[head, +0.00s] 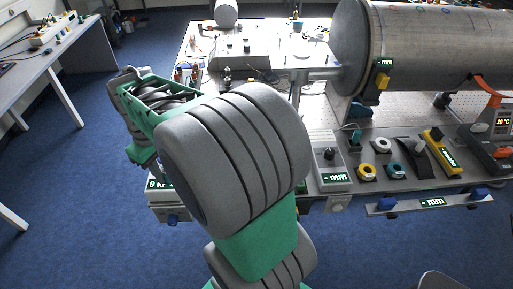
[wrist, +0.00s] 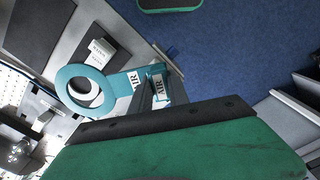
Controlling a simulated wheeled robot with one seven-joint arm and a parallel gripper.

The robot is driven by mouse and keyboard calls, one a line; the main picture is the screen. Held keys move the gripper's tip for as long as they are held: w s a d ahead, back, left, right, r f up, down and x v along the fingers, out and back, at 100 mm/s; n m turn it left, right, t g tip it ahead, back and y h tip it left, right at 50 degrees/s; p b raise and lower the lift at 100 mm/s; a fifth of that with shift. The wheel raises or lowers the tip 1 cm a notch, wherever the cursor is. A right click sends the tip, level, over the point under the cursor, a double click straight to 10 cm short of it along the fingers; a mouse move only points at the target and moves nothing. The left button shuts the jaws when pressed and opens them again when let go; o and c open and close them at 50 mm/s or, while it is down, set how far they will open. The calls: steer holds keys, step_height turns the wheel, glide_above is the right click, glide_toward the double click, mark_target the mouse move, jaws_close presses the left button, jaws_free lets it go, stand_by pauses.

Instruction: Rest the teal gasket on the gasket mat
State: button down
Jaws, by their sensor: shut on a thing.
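The teal gasket (wrist: 68,78) is a flat ring with a tab lettered "AIR" in the wrist view. My gripper (wrist: 148,90) is shut on the tab, and the ring sticks out to the left of the jaws. Grey-white surfaces lie behind the ring, but I cannot tell how high the gasket is above them. Dark flat panels (wrist: 34,42) show at the upper left of the wrist view; I cannot tell whether one is the gasket mat. In the head view my arm hides my gripper and the gasket.
The test table (head: 310,85) carries a large metal pipe (head: 425,45). Its front right edge holds a yellow ring (head: 367,172), another teal ring (head: 397,171), a white ring (head: 382,145) and a grey gauge box (head: 329,160). A side bench (head: 60,45) stands at the left, with open blue floor between.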

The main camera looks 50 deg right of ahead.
steer(key=s+d+f+n+b, duration=0.1)
steer(key=s+d+n, duration=0.2)
steer(key=s+d, duration=0.4)
steer(key=s+d+n+b, duration=0.1)
steer(key=s+d+n, duration=0.2)
steer(key=s+d, duration=0.5)
steer(key=d, duration=0.8)
steer(key=shift+s+d+f, duration=0.2)
steer(key=shift+f, duration=0.2)
steer(key=shift+f+b, duration=3)
steer(key=shift+f, duration=2)
steer(key=c, duration=1.2)
jaws_free()
steer(key=shift+o, duration=0.2)
steer(key=shift+r, duration=0.1)
